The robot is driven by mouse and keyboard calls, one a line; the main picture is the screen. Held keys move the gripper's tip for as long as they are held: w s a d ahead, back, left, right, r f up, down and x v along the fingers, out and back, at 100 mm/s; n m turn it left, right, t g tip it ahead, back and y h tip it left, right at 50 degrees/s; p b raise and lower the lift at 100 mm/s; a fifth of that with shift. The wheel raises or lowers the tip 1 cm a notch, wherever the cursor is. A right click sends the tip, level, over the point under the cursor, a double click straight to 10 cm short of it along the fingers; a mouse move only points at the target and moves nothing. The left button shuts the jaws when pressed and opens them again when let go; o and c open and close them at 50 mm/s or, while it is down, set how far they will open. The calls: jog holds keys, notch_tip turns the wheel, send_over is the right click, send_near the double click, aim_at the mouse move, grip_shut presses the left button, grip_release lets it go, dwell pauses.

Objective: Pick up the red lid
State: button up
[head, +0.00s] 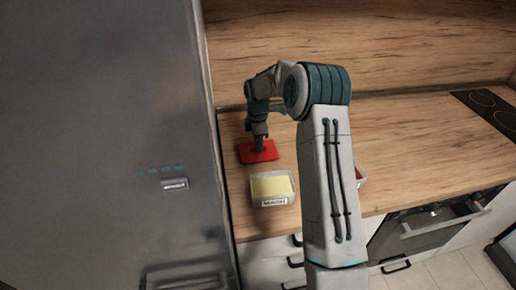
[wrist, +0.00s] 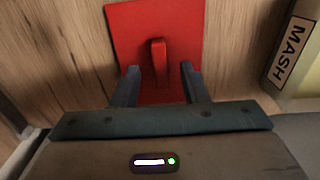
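The red lid (head: 265,151) is a flat square with a raised handle, lying on the oak worktop beside the fridge. In the wrist view the red lid (wrist: 183,22) fills the top middle, its upright handle (wrist: 158,60) in the centre. My gripper (head: 259,148) is over the lid in the head view. In the wrist view my gripper (wrist: 160,78) is open, with its two dark fingers apart, one on each side of the handle's near end. I see gaps between the fingers and the handle.
A container labelled MASH (head: 272,188) with yellow content stands in front of the lid; its label (wrist: 290,48) shows at the right of the wrist view. A red-filled container (head: 360,174) is partly hidden behind my arm. The grey fridge (head: 110,120) borders the worktop (head: 420,135) on the left.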

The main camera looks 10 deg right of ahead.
jog(key=shift+f, duration=0.7)
jog(key=c, duration=0.9)
grip_shut()
jog(key=shift+r, duration=0.15)
